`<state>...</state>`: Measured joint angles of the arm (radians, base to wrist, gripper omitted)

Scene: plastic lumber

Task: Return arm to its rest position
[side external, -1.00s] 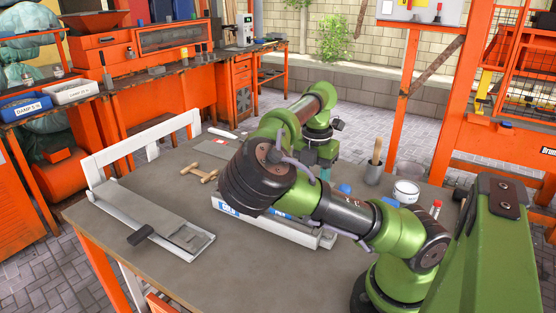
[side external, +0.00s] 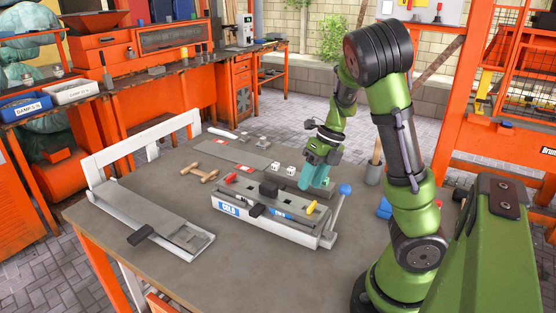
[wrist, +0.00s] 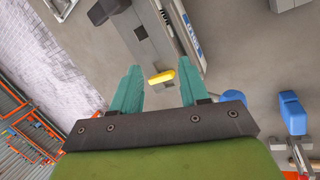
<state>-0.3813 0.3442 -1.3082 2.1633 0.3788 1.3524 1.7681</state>
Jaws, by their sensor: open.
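My green arm stands folded upright at the right of the table in the side external view. My gripper (side external: 316,172) has teal fingers and hangs above the table, behind the right end of the grey jig labelled COLD (side external: 275,228) as seen from this camera. In the wrist view my gripper (wrist: 158,82) shows two teal fingers spread apart with nothing between them. A yellow piece (wrist: 161,77) on the jig shows beyond and below the fingertips, apart from them. The same yellow piece also shows in the side external view (side external: 311,207).
A lever with a blue knob (side external: 345,189) rises at the jig's right end. A white-framed fixture (side external: 155,222) stands at the table's left. A wooden-handled tool (side external: 200,173), white cubes (side external: 284,169) and a blue block (side external: 384,207) lie around.

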